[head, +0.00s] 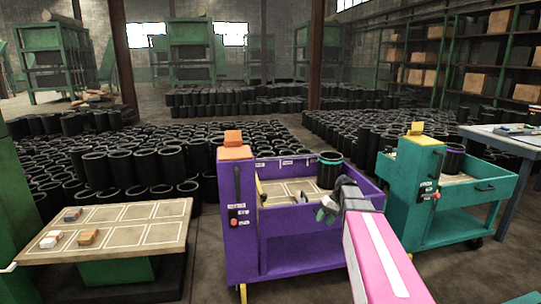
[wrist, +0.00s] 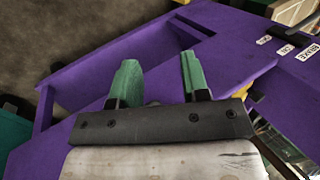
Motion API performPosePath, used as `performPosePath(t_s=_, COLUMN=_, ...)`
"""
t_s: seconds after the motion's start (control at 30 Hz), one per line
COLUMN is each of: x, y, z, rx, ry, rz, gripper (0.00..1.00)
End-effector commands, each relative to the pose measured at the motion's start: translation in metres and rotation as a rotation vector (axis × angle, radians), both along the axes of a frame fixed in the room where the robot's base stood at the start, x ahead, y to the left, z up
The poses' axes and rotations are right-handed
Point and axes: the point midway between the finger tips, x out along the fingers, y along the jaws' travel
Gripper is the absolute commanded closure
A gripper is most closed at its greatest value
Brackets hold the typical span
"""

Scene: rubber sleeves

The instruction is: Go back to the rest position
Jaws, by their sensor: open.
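My gripper (head: 328,210) is over the right side of the purple cart (head: 290,247), below and in front of a black sleeve with a green rim (head: 330,172). In the wrist view my gripper (wrist: 158,76) shows two green fingers spread apart with nothing between them. The purple cart's edge and side panel (wrist: 135,55) lie beneath the fingers. The black sleeve stands upright in the cart's tray, apart from the fingers as far as I can tell.
A teal cart (head: 425,205) with a black purple-rimmed sleeve (head: 452,162) stands to the right. A blue table (head: 505,145) is beyond it. At left a low board (head: 120,238) holds a few small blocks. Many black sleeves (head: 150,165) fill the floor behind.

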Motion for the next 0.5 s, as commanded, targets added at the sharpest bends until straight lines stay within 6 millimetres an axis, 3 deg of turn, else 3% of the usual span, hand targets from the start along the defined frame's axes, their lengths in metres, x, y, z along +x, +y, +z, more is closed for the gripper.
performPosePath(t_s=0.27, x=-0.069, y=0.025, z=-0.041, rx=-0.169, ry=0.007, rz=-0.058, gripper=0.58)
performPosePath(t_s=0.5, x=-0.152, y=0.042, z=-0.077, rx=-0.380, ry=-0.034, rz=-0.113, gripper=0.58)
